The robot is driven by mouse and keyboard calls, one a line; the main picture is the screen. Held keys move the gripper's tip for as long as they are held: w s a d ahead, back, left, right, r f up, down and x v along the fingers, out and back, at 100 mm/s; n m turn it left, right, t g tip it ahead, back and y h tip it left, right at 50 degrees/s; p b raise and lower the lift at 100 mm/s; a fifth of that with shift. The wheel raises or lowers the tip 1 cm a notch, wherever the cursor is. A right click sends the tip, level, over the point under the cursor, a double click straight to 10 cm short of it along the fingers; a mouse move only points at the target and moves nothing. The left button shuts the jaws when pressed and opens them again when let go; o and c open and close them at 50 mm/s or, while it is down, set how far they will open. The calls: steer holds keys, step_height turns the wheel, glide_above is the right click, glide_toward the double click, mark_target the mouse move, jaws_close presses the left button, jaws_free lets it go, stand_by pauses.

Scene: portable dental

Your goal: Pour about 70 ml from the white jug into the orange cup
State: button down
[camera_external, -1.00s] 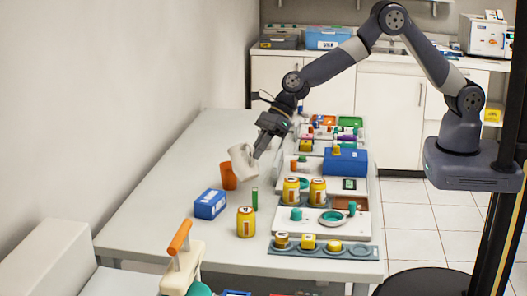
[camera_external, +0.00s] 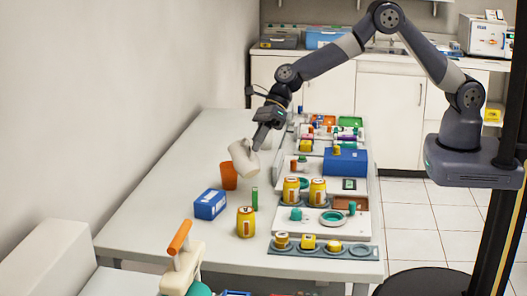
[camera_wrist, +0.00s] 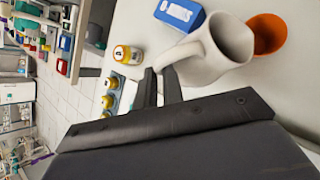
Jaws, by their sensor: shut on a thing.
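The white jug (camera_external: 243,157) is tilted, with its mouth end toward the lower left, above and beside the orange cup (camera_external: 229,176). My gripper (camera_external: 259,140) is shut on the jug's handle side. The orange cup stands upright on the table. In the wrist view the jug (camera_wrist: 207,52) is at the upper middle, its handle at the fingertips of my gripper (camera_wrist: 163,80). There the orange cup (camera_wrist: 272,35) is just beyond the jug's rim, partly hidden by it. I cannot see any liquid stream or the level in the cup.
A blue box (camera_external: 210,205), a green stick-like item (camera_external: 255,198) and a yellow can (camera_external: 245,222) stand in front of the cup. Trays with several small items line the table's right side. The table (camera_external: 165,190) left of the cup is clear.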

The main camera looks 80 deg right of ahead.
steer(key=shift+w+d+r+m+g+y+p, duration=0.15)
steer(key=shift+w+d+r+g+y+p, duration=0.1)
steer(key=shift+r+p, duration=0.25)
steer(key=shift+w+d+r+m+g+y+p, duration=0.15)
steer(key=shift+r+y+p, duration=0.15)
steer(key=shift+p, duration=0.35)
steer(key=shift+r, duration=0.1)
steer(key=shift+w+d+r+y+p, duration=0.15)
steer(key=shift+r+y+p, duration=0.1)
steer(key=shift+p, duration=0.35)
steer(key=shift+w+d+r+m+g+y, duration=0.5)
steer(key=shift+w+d+r+g+y, duration=0.1)
steer(key=shift+g+y, duration=0.1)
stand_by(0.4)
